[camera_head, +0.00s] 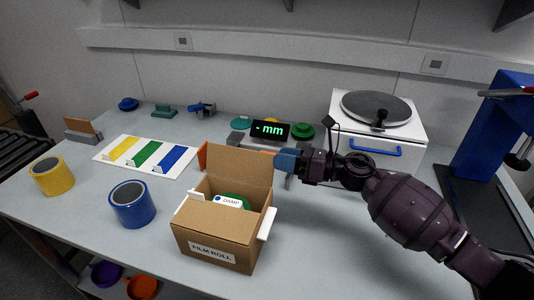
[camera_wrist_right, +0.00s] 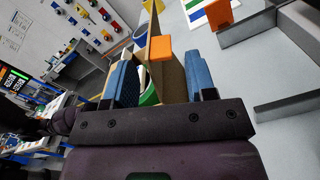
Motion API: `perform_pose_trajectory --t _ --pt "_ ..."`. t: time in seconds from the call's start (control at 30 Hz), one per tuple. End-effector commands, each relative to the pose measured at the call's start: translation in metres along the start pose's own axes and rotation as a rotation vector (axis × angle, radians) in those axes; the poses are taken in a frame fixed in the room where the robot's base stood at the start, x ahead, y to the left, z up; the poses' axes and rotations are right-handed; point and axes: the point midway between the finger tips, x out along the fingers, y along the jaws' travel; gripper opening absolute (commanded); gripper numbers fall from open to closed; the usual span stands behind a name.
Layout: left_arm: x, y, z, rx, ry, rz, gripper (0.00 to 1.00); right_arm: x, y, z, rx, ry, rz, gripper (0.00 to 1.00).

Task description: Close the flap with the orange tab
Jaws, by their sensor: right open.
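A brown cardboard box (camera_head: 215,245) labelled "FILM ROLL" stands open at the table's front middle. Its back flap (camera_head: 241,165) stands up; it also shows in the right wrist view (camera_wrist_right: 172,82). An orange tab (camera_wrist_right: 161,48) sits at the flap, and orange shows by its top edge in the head view (camera_head: 266,152). My right gripper (camera_head: 280,160) has blue fingers and is at the flap's upper right. In the wrist view the fingers (camera_wrist_right: 161,78) are apart, with the flap and tab between them. Contact cannot be told. My left gripper is out of view.
The box holds a green roll and a white "DAMP" packet (camera_head: 229,201). White pieces (camera_head: 267,223) stick out at its sides. Blue (camera_head: 132,205) and yellow (camera_head: 52,176) rolls stand left. A "mm" display (camera_head: 270,130) and a white appliance (camera_head: 375,135) stand behind. Table front right is clear.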

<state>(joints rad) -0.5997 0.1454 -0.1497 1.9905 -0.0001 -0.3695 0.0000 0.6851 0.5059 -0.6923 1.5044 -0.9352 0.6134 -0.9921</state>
Motion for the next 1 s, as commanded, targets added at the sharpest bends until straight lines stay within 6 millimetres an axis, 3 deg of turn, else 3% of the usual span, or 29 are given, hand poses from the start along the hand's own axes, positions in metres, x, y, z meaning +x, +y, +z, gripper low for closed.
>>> perform_pose_trajectory --t 0.1,0.3,0.7,0.77,1.0 --pt "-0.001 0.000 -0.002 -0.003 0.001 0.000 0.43 0.020 0.000 0.001 0.000 0.000 0.000 0.51" --pt "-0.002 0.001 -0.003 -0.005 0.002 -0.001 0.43 0.040 0.000 0.001 0.000 -0.001 0.000 0.51" --pt "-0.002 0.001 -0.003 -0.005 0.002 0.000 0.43 0.046 -0.001 0.000 0.001 0.000 -0.001 0.51" --pt "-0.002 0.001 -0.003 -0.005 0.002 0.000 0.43 0.046 -0.001 0.000 0.001 0.000 -0.001 0.45" --pt "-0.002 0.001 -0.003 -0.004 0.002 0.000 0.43 0.046 -0.001 0.000 0.001 0.000 -0.001 0.08"
